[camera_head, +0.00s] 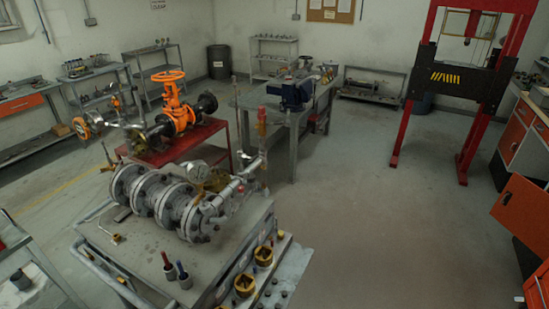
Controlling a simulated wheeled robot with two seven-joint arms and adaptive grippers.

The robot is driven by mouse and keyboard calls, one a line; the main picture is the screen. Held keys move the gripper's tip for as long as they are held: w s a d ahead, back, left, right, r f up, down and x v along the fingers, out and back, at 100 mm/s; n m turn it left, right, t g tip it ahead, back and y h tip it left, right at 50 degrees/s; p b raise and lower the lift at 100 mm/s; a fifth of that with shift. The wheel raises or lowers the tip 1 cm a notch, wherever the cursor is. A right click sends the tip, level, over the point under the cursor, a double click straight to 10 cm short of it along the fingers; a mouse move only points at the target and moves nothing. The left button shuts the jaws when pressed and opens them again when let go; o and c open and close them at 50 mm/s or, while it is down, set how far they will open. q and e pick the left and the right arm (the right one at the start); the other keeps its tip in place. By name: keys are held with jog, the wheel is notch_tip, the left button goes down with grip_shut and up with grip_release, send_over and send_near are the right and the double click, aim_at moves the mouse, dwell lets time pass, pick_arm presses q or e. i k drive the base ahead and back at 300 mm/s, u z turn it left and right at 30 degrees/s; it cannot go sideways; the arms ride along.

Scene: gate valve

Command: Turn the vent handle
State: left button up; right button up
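A grey flanged pipe assembly (165,203) lies on a metal cart (140,245) in the near middle. It carries a round pressure gauge (196,171) and thin pipework on its right. A slim upright fitting with a red top (262,122) rises at the assembly's right end. A thin lever (107,153) stands up at its left end. I cannot tell which of these small parts is the vent handle. Neither of my grippers shows in this view.
An orange valve with a handwheel (168,76) stands on a red table (198,137) behind the cart. Brass fittings (263,255) sit at the cart's right edge. A workbench (290,125) and a red press frame (410,95) stand farther back.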

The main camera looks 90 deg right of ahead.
aim_at(252, 160)
jog(key=z, duration=1.75)
